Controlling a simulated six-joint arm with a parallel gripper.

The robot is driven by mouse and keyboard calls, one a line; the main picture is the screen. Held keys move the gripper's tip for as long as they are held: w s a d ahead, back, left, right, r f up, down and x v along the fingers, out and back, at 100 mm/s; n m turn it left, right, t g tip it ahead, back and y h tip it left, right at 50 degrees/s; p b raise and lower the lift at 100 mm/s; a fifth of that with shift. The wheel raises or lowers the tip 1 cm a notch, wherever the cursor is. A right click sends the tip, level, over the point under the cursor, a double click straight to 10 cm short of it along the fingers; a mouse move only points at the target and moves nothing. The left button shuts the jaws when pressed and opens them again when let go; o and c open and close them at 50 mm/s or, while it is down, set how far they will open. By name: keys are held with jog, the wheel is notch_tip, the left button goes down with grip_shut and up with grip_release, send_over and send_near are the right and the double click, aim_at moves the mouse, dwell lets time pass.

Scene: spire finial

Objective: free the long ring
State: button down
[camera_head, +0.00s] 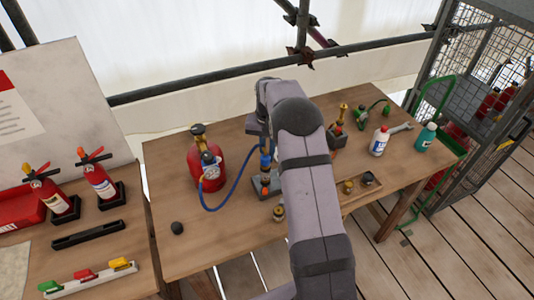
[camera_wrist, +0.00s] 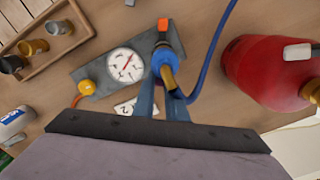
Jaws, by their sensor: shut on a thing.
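A blue collar (camera_wrist: 165,66), which looks like the ring, sits on a grey fixture plate (camera_wrist: 92,86) in the wrist view. An orange part (camera_wrist: 164,26) is beside it, and a brass fitting (camera_wrist: 171,84) joins the blue hose (camera_wrist: 209,52). My gripper (camera_wrist: 166,92) is shut on the blue collar from above; its fingers cover part of it. In the head view, the collar (camera_head: 266,162) stands on the fixture near the table's middle, under my wrist. Whether the collar is loose from the fixture cannot be told.
A red cylinder (camera_head: 204,172) with a gauge stands left of the fixture, linked by the blue hose (camera_head: 224,207). A wooden tray (camera_wrist: 46,44) holds small fittings. The table's front left is mostly clear.

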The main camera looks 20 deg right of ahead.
jog(key=shift+w, duration=0.1)
jog(key=c, duration=1.8)
grip_release()
jog(key=shift+o, duration=0.2)
jog(key=shift+r+b, duration=1.2)
jog(key=shift+r, duration=2.55)
